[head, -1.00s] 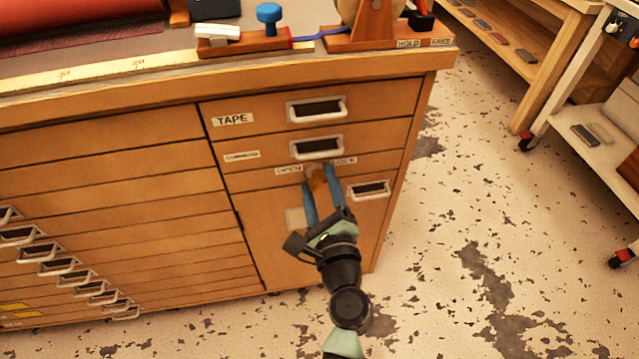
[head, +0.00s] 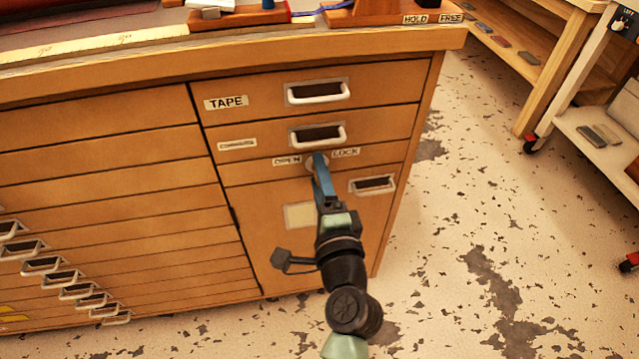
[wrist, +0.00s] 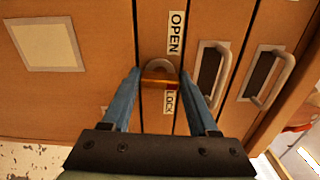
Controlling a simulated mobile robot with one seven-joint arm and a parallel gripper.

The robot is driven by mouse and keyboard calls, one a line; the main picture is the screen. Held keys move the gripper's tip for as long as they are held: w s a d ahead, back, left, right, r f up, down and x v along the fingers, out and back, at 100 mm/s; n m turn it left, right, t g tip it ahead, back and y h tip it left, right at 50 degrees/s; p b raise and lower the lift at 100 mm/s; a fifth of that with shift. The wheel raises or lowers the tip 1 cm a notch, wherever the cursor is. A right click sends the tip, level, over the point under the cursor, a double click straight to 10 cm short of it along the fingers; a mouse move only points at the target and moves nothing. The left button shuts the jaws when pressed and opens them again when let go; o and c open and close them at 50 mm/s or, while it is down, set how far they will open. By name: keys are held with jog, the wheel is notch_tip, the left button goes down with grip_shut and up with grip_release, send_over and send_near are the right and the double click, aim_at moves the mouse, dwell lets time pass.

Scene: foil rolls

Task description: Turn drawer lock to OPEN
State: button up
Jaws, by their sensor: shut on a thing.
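The drawer lock (wrist: 158,77) is a small brass-coloured knob on a round silvery plate. In the wrist view it sits between the blue fingertips of my gripper (wrist: 160,72), which is shut on it. In the head view my gripper (head: 318,162) reaches the lock from below and hides most of the knob. The OPEN label (head: 287,161) is left of the lock and the LOCK label (head: 346,152) is right of it. In the wrist view OPEN (wrist: 175,33) is above and LOCK (wrist: 169,102) below. A small red mark shows beside LOCK; where the knob points is unclear.
The TAPE drawer (head: 265,98) and another handled drawer (head: 262,136) are above the lock. A handle (head: 373,184) sits close at lower right. The worktop edge (head: 300,52) overhangs above. The speckled floor (head: 450,250) at right is clear.

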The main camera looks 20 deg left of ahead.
jog(key=shift+f+n+b, duration=0.2)
jog(key=shift+n+b, duration=2.9)
jog(key=shift+n, duration=1.8)
jog(key=o, duration=1.4)
jog(key=p+v, duration=0.1)
jog(key=v, duration=1.2)
jog(key=shift+d, duration=0.1)
jog(key=shift+w+r, duration=0.1)
jog(key=shift+r, duration=0.05)
